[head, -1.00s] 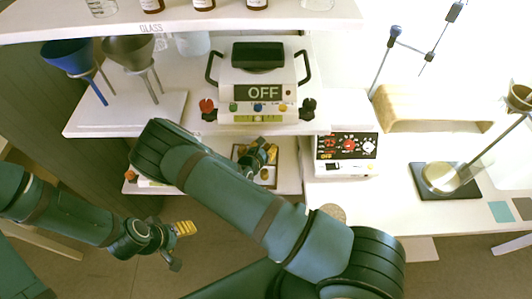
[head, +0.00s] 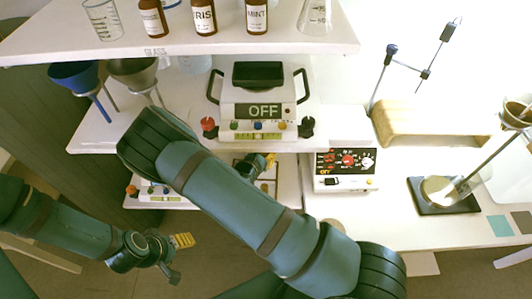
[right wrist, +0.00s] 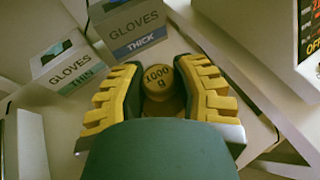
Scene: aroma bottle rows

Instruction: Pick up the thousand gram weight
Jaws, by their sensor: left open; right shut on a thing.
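In the head view my right gripper (head: 268,161) is at the lower shelf, below the balance marked OFF, mostly behind my own arm. I cannot make out the weight there. My left gripper (head: 180,256) is open and empty at the lower left, in front of the shelves and away from the weight.
Boxes of thick gloves (right wrist: 132,28) and thin gloves (right wrist: 68,65) stand close beyond the weight. The balance (head: 258,108) stands on the shelf above my right gripper. Bottles (head: 203,16) line the top shelf.

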